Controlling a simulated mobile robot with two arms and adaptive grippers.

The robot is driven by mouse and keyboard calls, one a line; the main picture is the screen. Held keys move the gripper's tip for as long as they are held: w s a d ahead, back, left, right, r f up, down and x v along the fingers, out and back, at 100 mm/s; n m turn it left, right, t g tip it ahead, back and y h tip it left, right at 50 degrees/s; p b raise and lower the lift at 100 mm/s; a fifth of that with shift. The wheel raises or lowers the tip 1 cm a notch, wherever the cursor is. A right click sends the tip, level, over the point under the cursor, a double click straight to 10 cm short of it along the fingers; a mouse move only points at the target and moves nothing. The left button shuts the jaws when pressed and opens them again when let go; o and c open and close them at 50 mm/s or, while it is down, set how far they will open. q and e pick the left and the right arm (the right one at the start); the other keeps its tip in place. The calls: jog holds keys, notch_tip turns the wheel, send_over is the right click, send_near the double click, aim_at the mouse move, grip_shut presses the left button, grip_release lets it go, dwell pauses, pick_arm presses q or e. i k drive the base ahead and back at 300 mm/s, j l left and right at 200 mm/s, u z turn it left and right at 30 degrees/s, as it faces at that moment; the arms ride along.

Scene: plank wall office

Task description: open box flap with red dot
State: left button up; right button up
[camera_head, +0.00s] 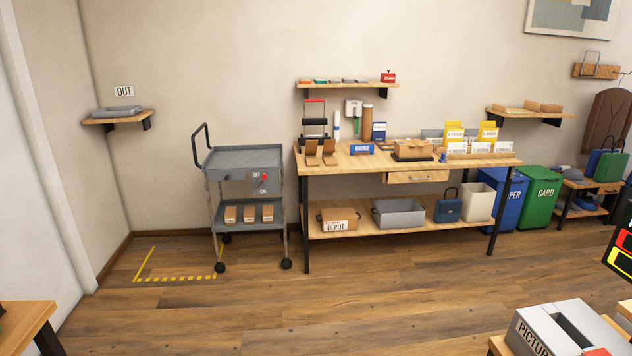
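A small brown cardboard box (413,150) stands on the top of the wooden workbench (345,165), right of the middle. It is small in view, and I cannot tell how its flaps lie. I can make out no red dot on it. Another brown box (338,225), labelled with a word ending in "DEPOT", stands on the lower shelf. Several small brown boxes (249,214) sit on the grey cart's lower shelf. Which box bears a red dot cannot be told. Neither of my grippers is in view.
The grey cart (243,160) stands left of the workbench. Blue (512,200) and green (541,198) bins stand to its right. A grey "PICTU..." box (527,337) is at the bottom right. A wooden table corner (25,322) is at the bottom left. The middle floor is clear.

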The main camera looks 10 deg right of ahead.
aim_at(408, 151)
jog(key=i+z, duration=0.1)
jog(key=i, duration=0.65)
jog(key=i+j+z, duration=0.1)
jog(key=i, duration=0.6)
jog(key=i+j+z, duration=0.1)
jog(key=i, duration=0.65)
jog(key=i+l+z, duration=0.15)
jog(key=i+z, duration=0.3)
jog(key=i, duration=0.35)
jog(key=i+j+z, duration=0.15)
jog(key=i+z, duration=0.3)
jog(key=i, duration=0.3)
